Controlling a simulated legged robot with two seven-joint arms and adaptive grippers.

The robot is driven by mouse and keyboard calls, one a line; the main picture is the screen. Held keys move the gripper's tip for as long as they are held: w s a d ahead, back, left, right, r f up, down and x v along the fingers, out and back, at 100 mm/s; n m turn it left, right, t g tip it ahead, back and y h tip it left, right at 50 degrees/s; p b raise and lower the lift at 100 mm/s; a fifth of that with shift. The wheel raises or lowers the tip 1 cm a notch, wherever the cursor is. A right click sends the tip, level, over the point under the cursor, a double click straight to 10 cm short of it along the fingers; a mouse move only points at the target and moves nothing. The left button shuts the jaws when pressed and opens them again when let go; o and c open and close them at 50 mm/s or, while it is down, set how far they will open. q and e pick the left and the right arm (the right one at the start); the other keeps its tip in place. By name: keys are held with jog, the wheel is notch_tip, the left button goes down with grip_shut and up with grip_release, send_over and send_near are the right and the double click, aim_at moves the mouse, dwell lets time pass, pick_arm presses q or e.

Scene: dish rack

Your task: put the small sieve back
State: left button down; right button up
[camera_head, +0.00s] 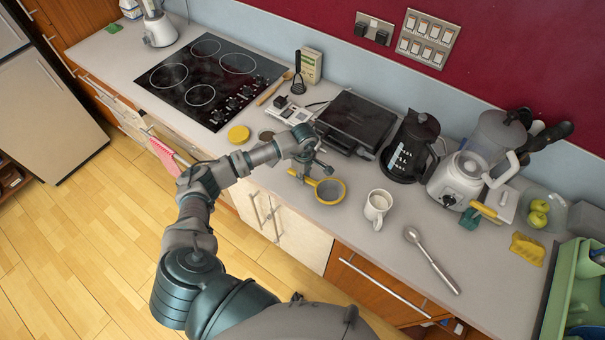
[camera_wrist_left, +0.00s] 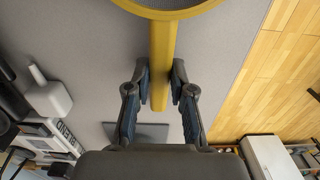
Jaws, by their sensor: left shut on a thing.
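The small sieve (camera_head: 331,190) has a yellow rim and a yellow handle, and it is over the counter near its front edge in the head view. My left gripper (camera_head: 308,176) is shut on the sieve's handle. In the left wrist view the two fingers (camera_wrist_left: 161,86) close on both sides of the yellow handle (camera_wrist_left: 162,48), and part of the round rim shows at the top. Whether the sieve touches the counter is hard to tell. My right gripper is not in view.
A white mug (camera_head: 377,208) stands just right of the sieve, with a metal spoon (camera_head: 432,260) further right. A black grill (camera_head: 355,122), a kettle (camera_head: 409,147) and a blender (camera_head: 462,178) stand behind. A green dish rack (camera_head: 562,285) is at the far right.

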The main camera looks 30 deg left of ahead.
pick_arm(q)
jog(key=shift+d, duration=0.35)
jog(key=shift+f, duration=0.1)
jog(key=shift+a+f+b, duration=0.1)
jog(key=shift+f+b, duration=0.1)
jog(key=shift+b, duration=0.1)
jog(key=c, duration=1.2)
grip_release()
jog(key=shift+a, duration=0.2)
jog(key=shift+o, duration=0.9)
jog(key=shift+a, duration=0.15)
jog(key=shift+s+p, duration=0.1)
jog(key=shift+p, duration=0.2)
jog(key=shift+r, duration=0.35)
jog(key=r, duration=0.2)
jog(key=r+b, duration=0.1)
jog(key=r, duration=0.1)
jog(key=r+b, duration=0.1)
jog(key=shift+w+r, duration=0.25)
jog(key=shift+r, duration=0.15)
notch_tip(320, 180, up, 11)
jog(key=b, duration=0.1)
jog(key=shift+b, duration=0.35)
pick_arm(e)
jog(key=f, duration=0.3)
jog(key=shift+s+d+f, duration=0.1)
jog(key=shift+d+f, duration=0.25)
